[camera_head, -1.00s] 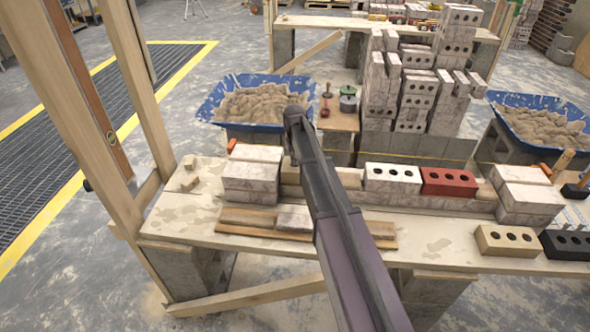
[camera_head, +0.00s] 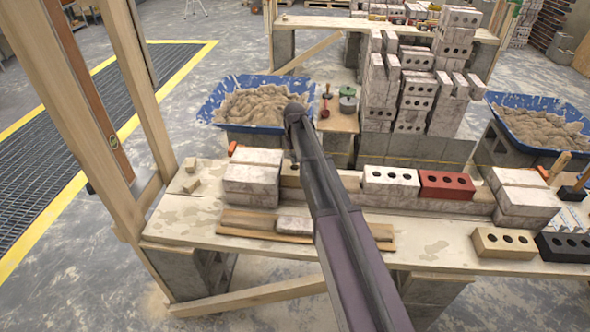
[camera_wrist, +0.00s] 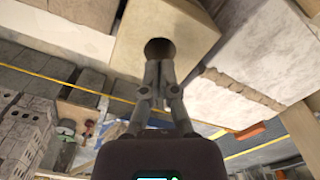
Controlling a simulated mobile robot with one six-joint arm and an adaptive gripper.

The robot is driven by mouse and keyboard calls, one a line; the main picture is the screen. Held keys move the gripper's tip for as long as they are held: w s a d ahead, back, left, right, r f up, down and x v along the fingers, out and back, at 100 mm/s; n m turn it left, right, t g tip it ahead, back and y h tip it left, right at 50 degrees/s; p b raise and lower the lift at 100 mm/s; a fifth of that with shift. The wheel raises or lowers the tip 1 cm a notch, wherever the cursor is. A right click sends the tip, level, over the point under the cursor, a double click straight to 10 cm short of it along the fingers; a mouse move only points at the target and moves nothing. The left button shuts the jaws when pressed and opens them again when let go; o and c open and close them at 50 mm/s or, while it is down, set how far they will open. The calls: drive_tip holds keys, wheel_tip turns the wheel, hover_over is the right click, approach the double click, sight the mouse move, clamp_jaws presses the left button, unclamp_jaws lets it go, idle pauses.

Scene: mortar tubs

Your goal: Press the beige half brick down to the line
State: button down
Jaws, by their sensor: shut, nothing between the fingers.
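The beige half brick (camera_wrist: 140,50) is at the top middle of the wrist view, with one dark round hole in its face. In the head view a small part of it (camera_head: 289,173) shows just left of my arm; the rest is hidden. My gripper (camera_wrist: 160,68) is shut and empty, its fingertips together in front of the half brick near the hole. I cannot tell if they touch it. The yellow line (camera_wrist: 47,78) runs across the wrist view beside the half brick; it also shows along the wall in the head view (camera_head: 420,161).
A pale brick stack (camera_head: 250,182) stands left of the half brick. A white brick (camera_head: 391,181) and a red brick (camera_head: 446,185) lie to its right, before another pale stack (camera_head: 524,205). A blue mortar tub (camera_head: 240,112) is behind. The bench's front left (camera_head: 185,225) is mostly clear.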

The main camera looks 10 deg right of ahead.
drive_tip(key=shift+r+p, duration=1.1)
drive_tip(key=shift+r, duration=0.25)
drive_tip(key=s+r+m+p, duration=0.1)
drive_tip(key=s+r+p, duration=0.2)
drive_tip(key=s, duration=1.1)
drive_tip(key=s+r+m+p, duration=0.1)
drive_tip(key=s+r+p, duration=0.3)
drive_tip(key=s, duration=1.1)
